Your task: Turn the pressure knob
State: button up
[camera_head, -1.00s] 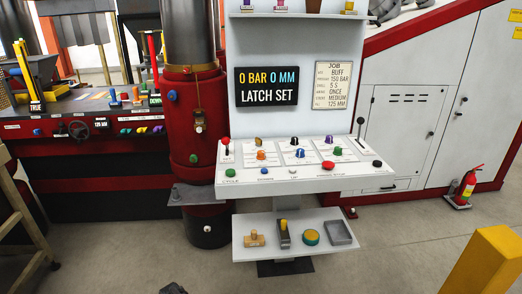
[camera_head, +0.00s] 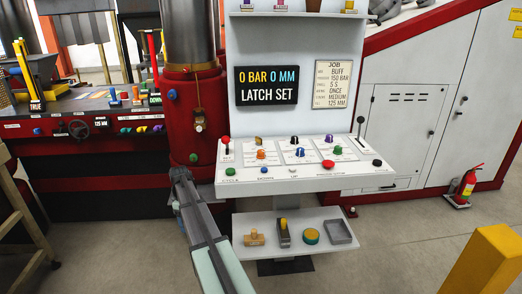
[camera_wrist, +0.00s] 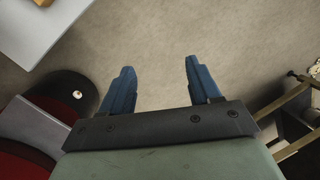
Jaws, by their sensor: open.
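Several coloured knobs stand on the sloped white control panel (camera_head: 232,178). In front are an orange knob (camera_head: 261,154), another blue knob (camera_head: 300,153) and a green knob (camera_head: 338,150). Their labels are too small to read, so I cannot tell which is the pressure knob. My gripper (camera_wrist: 159,66) is open and empty over bare floor in the wrist view. In the head view, my arm reaches up left of the panel, away from the knobs.
A red-handled lever (camera_head: 226,145), a black-knobbed lever (camera_head: 360,128) and push buttons flank the knobs. A red column (camera_head: 190,120) stands left. A lower shelf (camera_head: 245,262) holds tools.

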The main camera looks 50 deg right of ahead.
jog(key=w+d+r+n+t, duration=0.1)
jog(key=w+d+r, duration=0.1)
jog(key=d+r, duration=0.55)
jog(key=w+d+r, duration=0.1)
jog(key=d+r, duration=0.3)
jog(key=r, duration=0.7)
notch_tip(320, 180, up, 17)
jog(key=m+t+h, duration=0.1)
jog(key=m, duration=0.7)
send_over(261, 150)
notch_tip(261, 150, down, 13)
jog(key=shift+s+a+r, duration=0.1)
jog(key=shift+c, duration=0.3)
jog(key=c, duration=1)
